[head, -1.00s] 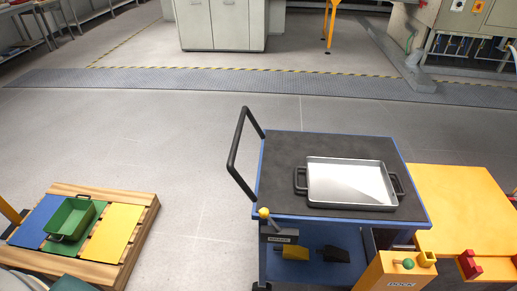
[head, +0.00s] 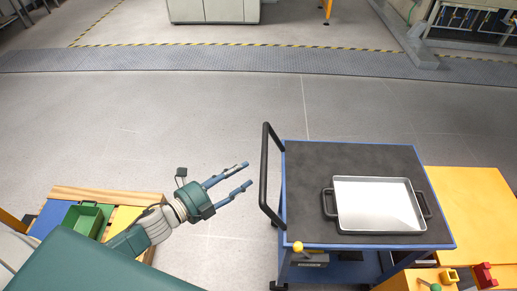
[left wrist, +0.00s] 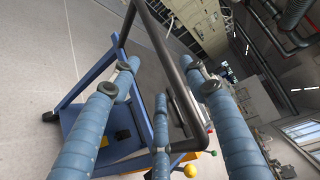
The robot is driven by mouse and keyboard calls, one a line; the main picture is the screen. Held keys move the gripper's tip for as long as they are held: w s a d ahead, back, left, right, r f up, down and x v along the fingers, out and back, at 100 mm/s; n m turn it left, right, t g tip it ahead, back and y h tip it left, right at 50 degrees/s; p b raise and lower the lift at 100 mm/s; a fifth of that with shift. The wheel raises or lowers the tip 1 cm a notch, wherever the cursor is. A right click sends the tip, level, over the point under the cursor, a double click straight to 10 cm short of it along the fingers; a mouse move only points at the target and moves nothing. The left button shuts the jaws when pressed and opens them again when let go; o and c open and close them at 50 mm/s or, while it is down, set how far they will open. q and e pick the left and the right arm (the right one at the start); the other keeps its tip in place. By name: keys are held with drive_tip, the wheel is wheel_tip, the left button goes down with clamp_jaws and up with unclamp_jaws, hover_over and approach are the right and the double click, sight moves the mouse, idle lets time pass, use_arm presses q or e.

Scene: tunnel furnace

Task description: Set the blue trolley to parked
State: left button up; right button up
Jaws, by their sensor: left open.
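The blue trolley (head: 308,165) stands right of centre, with a dark top and a black upright handle (head: 265,165) on its left side. A yellow-knobbed lever (head: 298,247) is at its near left corner, above a small dark label plate. My left gripper (head: 248,174) reaches in from the left, open and empty, its fingertips just left of the handle and apparently apart from it. In the left wrist view the handle (left wrist: 168,45) runs between and beyond the spread fingers (left wrist: 160,95), and the yellow knob (left wrist: 190,171) shows low down. My right gripper is not in view.
A metal tray (head: 375,205) with dark handles lies on the trolley top. A yellow dock (head: 475,205) adjoins the trolley's right side, with green and red knobs in front. A wooden pallet (head: 100,192) with a green bin (head: 85,218) is at left. The floor behind is clear.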

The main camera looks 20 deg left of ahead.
sight(264, 160)
use_arm(q)
drive_tip(key=p+x, duration=0.2)
drive_tip(key=x, duration=0.7)
drive_tip(key=shift+w+d, duration=0.5)
drive_tip(key=shift+w, duration=0.05)
drive_tip(key=shift+f, duration=0.1)
clamp_jaws()
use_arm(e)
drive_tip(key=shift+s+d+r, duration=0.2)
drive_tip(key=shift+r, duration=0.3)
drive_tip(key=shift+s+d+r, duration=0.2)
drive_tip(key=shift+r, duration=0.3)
